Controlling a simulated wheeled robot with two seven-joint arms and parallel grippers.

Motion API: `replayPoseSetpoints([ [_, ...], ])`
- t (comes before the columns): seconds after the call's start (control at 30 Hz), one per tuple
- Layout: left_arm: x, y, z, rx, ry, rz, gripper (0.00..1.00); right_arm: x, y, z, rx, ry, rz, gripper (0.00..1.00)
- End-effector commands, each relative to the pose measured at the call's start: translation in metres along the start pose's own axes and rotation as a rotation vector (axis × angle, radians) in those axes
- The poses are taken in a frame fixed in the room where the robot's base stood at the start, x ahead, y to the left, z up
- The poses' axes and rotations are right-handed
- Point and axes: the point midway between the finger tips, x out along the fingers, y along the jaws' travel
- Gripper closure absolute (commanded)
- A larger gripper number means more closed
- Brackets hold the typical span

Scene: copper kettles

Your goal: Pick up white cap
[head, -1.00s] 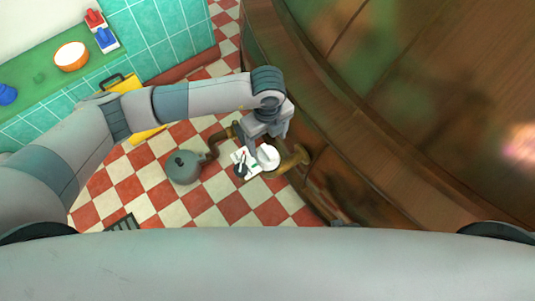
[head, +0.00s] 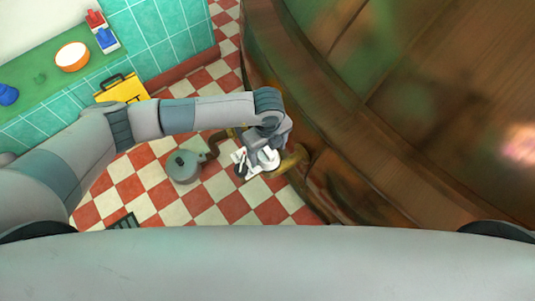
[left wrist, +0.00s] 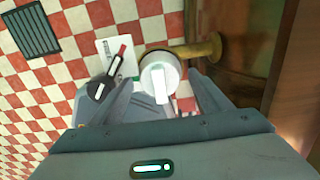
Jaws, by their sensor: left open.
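The white cap (head: 268,159) is round with a raised bar across its top, seen clearly in the left wrist view (left wrist: 158,72). It sits beside a brass pipe (left wrist: 197,50) that runs off to its right. My left gripper (head: 260,152) is over the cap, partly hiding it in the head view. In the left wrist view its open fingers (left wrist: 160,85) are on either side of the cap, with nothing held. I cannot tell how far above the cap the fingers are. My right gripper is not in view.
A grey kettle (head: 183,166) stands on the checkered floor (head: 205,205). A large copper-brown wall (head: 400,140) rises close on the right.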

Motion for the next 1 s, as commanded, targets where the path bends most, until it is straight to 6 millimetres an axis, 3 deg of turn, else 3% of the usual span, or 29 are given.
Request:
replayPoseSetpoints([
  [0.37, -0.0003, -0.0001, -0.0001, 0.001, 0.0, 0.0, 0.29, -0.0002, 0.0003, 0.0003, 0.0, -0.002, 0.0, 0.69],
  [0.53, -0.0003, -0.0001, -0.0001, 0.001, 0.0, 0.0, 0.69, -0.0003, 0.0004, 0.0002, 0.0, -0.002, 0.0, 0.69],
  [1.0, -0.0075, -0.0008, 0.0001, 0.001, 0.0, -0.003, 0.69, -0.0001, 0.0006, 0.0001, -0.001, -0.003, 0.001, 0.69],
])
